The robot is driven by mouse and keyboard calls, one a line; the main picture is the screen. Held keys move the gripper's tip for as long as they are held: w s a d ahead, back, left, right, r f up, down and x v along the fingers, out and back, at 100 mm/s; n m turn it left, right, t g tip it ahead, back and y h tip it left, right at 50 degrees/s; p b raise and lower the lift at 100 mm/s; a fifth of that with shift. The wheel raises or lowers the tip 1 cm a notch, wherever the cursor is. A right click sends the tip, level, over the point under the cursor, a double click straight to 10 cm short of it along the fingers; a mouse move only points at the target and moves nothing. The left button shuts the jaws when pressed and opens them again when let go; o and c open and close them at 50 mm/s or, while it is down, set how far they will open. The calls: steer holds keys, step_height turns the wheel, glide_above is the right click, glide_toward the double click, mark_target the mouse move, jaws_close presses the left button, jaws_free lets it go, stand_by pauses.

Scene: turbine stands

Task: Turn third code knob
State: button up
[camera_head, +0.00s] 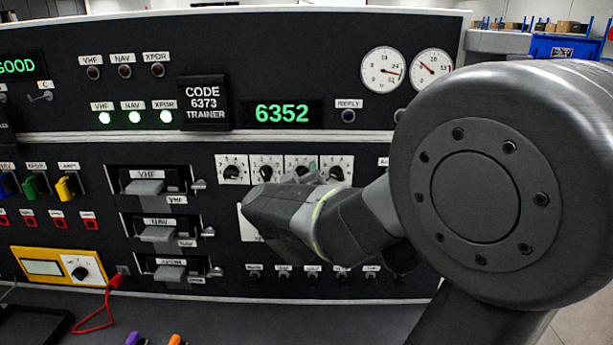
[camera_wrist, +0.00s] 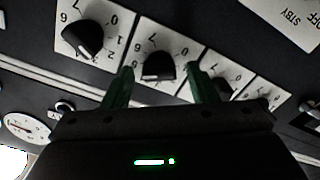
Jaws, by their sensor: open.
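The third code knob (camera_head: 301,168) is a black knob on a white numbered dial, third from the left in a row; my gripper partly hides it in the head view. In the upside-down wrist view, this third knob (camera_wrist: 158,67) shows between my fingers. My gripper (camera_wrist: 160,78) is open, with one finger on either side of the knob; I cannot tell whether they touch it. My gripper also shows in the head view (camera_head: 303,180), just below the dials. The green display (camera_head: 282,113) reads 6352.
The fourth knob (camera_wrist: 82,38) and second knob (camera_wrist: 218,88) stand close on either side of my fingers. VHF, NAV and XPDR drawer handles (camera_head: 146,187) jut out to the left. A yellow meter box (camera_head: 58,268) with a red cable sits at lower left.

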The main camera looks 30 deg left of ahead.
steer(key=shift+w, duration=0.1)
steer(key=c, duration=1)
steer(key=shift+m, duration=0.3)
steer(key=shift+w+d+f+m+b, duration=0.1)
steer(key=shift+m+b, duration=1.3)
steer(key=shift+m, duration=2.45)
steer(key=shift+w+d+f+m+b, duration=0.1)
steer(key=shift+m+b, duration=1.25)
steer(key=shift+m, duration=2.5)
